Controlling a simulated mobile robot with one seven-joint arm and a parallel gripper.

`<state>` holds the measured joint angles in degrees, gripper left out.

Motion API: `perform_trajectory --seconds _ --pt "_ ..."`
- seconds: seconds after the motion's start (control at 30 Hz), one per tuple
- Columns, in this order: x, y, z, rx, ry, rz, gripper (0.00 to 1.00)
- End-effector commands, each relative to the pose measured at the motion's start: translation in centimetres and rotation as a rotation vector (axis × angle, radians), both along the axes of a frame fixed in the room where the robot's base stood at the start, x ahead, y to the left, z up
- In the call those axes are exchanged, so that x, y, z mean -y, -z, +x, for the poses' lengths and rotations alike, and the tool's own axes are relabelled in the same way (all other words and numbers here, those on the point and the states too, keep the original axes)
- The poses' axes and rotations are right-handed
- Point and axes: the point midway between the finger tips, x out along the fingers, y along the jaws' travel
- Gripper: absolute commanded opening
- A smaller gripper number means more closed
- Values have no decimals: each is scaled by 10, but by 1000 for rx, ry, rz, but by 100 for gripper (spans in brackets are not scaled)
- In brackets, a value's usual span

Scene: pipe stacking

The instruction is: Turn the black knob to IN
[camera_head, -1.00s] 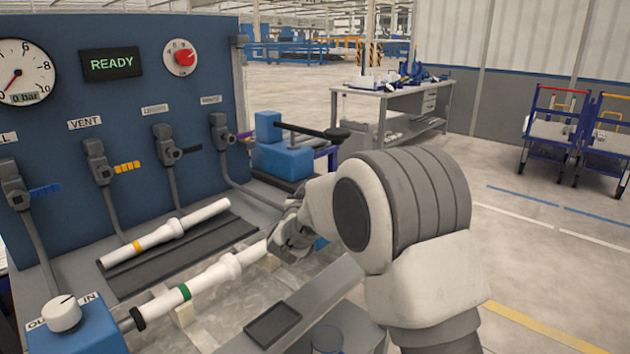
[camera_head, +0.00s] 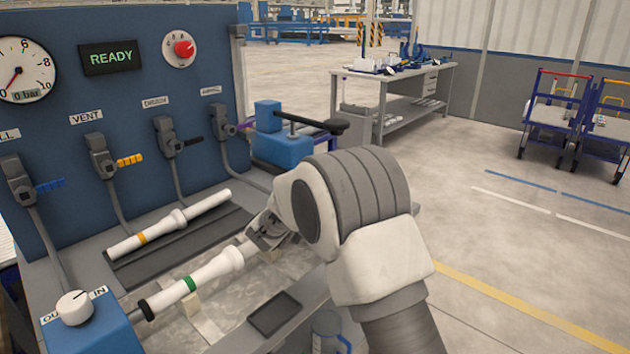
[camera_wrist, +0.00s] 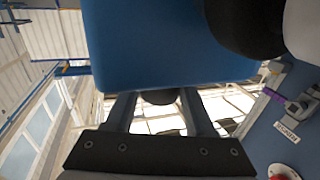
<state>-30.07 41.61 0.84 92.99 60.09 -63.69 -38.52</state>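My gripper (camera_wrist: 158,115) points at a large blue block (camera_wrist: 170,45) in the wrist view. Its two dark fingers are apart. A small black rounded part (camera_wrist: 158,97), maybe the black knob, shows between the fingertips at the block's edge; I cannot tell whether they touch it. In the head view my wrist (camera_head: 268,230) is by the right end of the green-banded white pipe (camera_head: 205,275) and hides what lies there. The knob plainly marked OUT and IN is white (camera_head: 74,307), on a blue box (camera_head: 95,335) at lower left, its black line toward IN.
A white pipe with a yellow band (camera_head: 165,230) lies on the dark tray behind. The panel (camera_head: 130,100) holds valves, a gauge and a READY display (camera_head: 111,57). A blue clamp with a black handle (camera_head: 325,127) stands behind my arm. Open floor is to the right.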

Motion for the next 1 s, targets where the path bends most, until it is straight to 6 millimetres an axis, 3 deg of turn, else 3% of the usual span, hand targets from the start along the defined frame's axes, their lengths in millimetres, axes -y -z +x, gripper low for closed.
perform_trajectory --seconds 0.03,0.13,0.17,0.57,0.77,1.0 --pt "0 0 0 0 0 0 64" --pt "0 0 0 1 0 0 82" --pt "0 0 0 1 0 0 83" --pt "-4 -2 -9 -1 -2 1 83" --pt "-19 -3 -46 -1 -6 0 83" --pt "-39 -3 -102 0 -5 0 83"
